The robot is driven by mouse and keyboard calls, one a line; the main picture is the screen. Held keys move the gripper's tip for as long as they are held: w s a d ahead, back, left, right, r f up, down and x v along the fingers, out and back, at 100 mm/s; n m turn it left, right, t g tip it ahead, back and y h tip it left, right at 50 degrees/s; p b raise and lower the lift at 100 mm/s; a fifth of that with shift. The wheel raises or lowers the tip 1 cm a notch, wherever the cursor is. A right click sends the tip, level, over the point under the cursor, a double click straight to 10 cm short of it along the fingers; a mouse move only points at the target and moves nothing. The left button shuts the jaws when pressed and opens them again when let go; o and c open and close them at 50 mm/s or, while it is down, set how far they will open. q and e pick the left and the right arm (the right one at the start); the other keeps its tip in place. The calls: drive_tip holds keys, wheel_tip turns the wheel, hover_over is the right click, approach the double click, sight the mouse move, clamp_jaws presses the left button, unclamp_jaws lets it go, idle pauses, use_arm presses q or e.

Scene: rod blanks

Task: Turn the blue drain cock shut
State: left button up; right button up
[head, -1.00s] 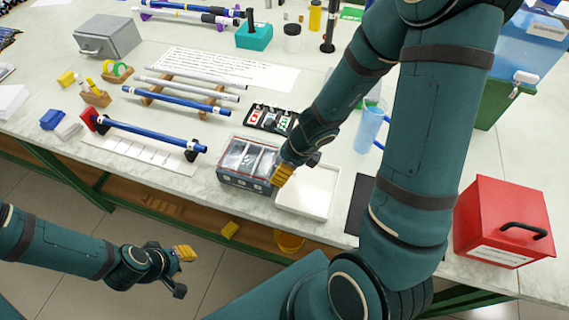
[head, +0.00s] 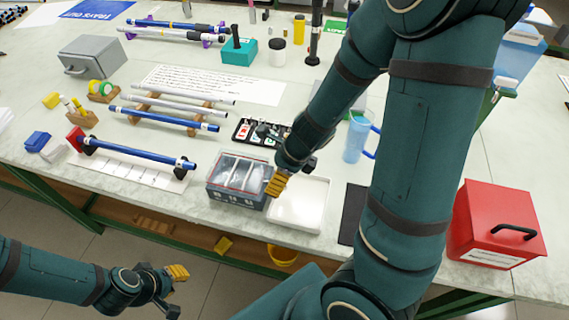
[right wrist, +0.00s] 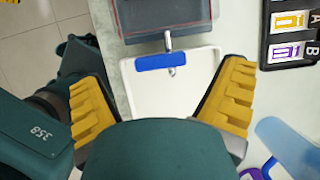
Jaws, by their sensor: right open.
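The blue drain cock (right wrist: 162,62) shows in the right wrist view as a blue bar handle on a metal spout. The handle lies crosswise to the spout, roughly parallel to the wall of the tank (right wrist: 170,15). The spout hangs over a white tray (right wrist: 172,98). My right gripper (right wrist: 162,98) is open and empty, one yellow finger to each side of the cock, not touching it. In the head view, my right gripper (head: 290,176) is at the tank's right end (head: 238,180) and the cock is hidden. My left gripper (head: 174,290) appears open and empty, off the table's front edge.
The white tray (head: 298,205) sits right of the tank. A black case with labelled items (right wrist: 290,35) and a blue jug (head: 357,138) stand near my right gripper. A red box (head: 497,224) is further right. A blue rod (head: 130,152) lies on supports at left.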

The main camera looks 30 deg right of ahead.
drive_tip(key=shift+v, duration=2)
drive_tip(key=shift+s, duration=0.15)
